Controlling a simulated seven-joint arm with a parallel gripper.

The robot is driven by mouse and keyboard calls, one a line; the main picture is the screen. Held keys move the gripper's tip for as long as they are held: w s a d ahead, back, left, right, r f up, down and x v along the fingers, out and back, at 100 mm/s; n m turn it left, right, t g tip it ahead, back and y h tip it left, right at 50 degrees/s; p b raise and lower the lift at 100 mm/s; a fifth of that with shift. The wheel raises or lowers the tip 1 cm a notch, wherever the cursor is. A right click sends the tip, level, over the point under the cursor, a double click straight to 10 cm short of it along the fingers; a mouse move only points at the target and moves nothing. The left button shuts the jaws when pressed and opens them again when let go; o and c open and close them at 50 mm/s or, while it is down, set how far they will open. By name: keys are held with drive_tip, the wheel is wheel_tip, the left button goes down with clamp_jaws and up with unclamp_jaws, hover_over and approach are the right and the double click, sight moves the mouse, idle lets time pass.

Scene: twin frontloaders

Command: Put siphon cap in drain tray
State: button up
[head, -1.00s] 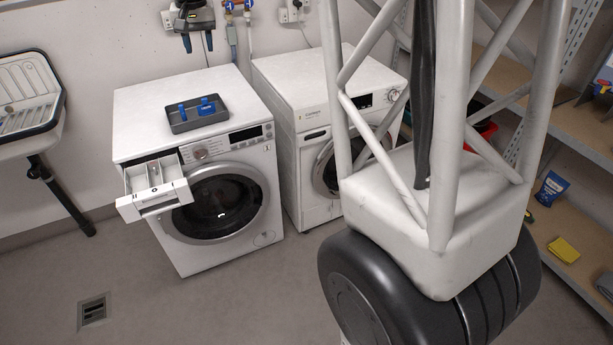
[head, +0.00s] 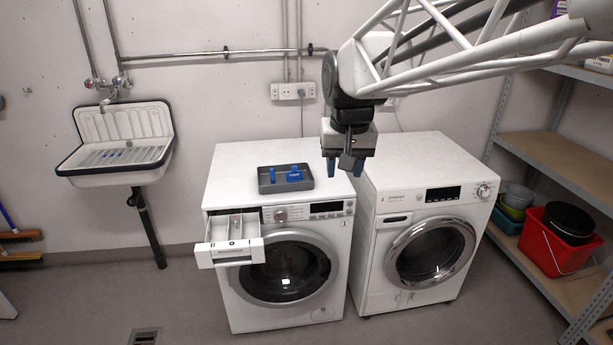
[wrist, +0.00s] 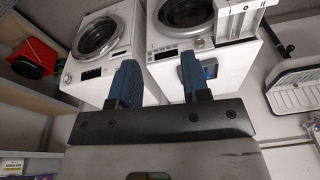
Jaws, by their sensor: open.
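A dark grey tray (head: 267,188), which appears to be the drain tray, lies on top of the left washing machine (head: 232,170). Two blue pieces are in it: a small upright one (head: 272,173) and a larger one (head: 295,175). I cannot tell whether either is the siphon cap. The left machine's white detergent drawer (head: 231,255) is pulled out, with pale inner parts too small to make out. My gripper (head: 344,167) is open and empty, pointing down to the right of the tray near the gap between the machines. Its blue fingers show in the wrist view (wrist: 160,80).
A second washing machine (head: 425,240) stands close on the right, its top clear. Shelves at right hold a red bucket (head: 553,250). Pipes and a socket strip (head: 293,91) are on the back wall.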

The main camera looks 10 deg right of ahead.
drive_tip(key=s+d+f, duration=0.1)
drive_tip(key=s+f, duration=0.3)
drive_tip(key=s, duration=0.6)
drive_tip(key=s+f+n, duration=0.1)
drive_tip(key=s+f, duration=0.4)
drive_tip(key=s, duration=0.6)
drive_tip(key=shift+d+t, duration=0.3)
drive_tip(key=shift+d, duration=0.1)
drive_tip(key=shift+c, duration=0.4)
